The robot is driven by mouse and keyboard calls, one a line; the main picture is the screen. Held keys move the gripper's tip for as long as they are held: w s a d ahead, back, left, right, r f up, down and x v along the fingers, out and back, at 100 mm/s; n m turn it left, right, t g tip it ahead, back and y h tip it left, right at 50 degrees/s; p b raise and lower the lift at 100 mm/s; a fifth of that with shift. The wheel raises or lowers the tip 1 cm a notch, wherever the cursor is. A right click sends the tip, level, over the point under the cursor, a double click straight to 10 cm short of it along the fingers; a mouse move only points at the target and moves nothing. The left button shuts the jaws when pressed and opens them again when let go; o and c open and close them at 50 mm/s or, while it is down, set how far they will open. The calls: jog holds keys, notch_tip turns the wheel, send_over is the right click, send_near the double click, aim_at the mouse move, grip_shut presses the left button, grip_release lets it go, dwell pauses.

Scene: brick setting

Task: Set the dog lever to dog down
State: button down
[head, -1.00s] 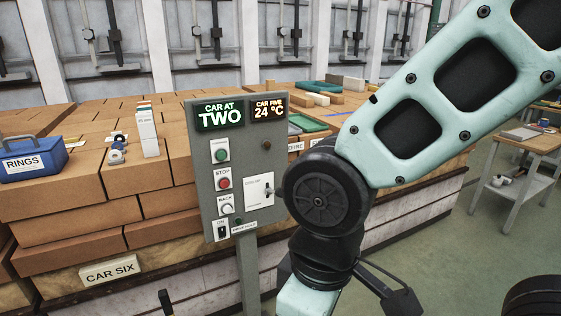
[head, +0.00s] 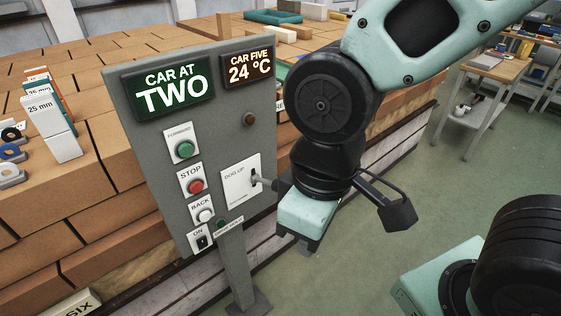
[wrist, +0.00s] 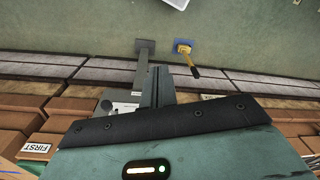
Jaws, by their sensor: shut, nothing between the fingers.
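The dog lever (head: 263,181) is a short grey handle on a white plate (head: 238,186) on the right side of the grey control panel (head: 130,178). It sticks out to the right from the plate's slot. "DOG UP" reads at the plate's upper left; the small lower lettering is unreadable. My gripper (head: 314,246) is just right of the panel, its fingers pointing down, shut and empty. Its body is beside the lever's end; I cannot tell whether they touch. In the wrist view the shut fingers (wrist: 160,75) point toward the floor, with the panel's edge to their left.
The panel stands on a grey post (head: 237,265) before a large brick stack (head: 70,200). Several buttons, including a red stop button (head: 195,187), are left of the lever plate. A workbench (head: 490,80) is at the right back. Green floor is open at right.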

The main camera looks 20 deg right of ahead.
jog(key=w+d+m+t+y+p, duration=0.1)
jog(key=w+d+m+p, duration=0.2)
jog(key=w, duration=0.9)
jog(key=w+d+m+t+y+p, duration=0.1)
jog(key=w+d+m+t+p, duration=0.1)
jog(key=w+d, duration=0.5)
jog(key=w+r+m+p, duration=0.1)
jog(key=w, duration=0.5)
jog(key=shift+w+d+y, duration=0.25)
jog(key=shift+d+y, duration=0.05)
jog(key=shift+f, duration=0.15)
jog(key=b, duration=0.2)
send_near(269, 181)
jog(key=shift+s+f, duration=0.25)
jog(key=shift+f, duration=0.45)
jog(key=shift+s+a+f, duration=0.1)
jog(key=shift+s+f, duration=0.2)
jog(key=shift+f, duration=0.4)
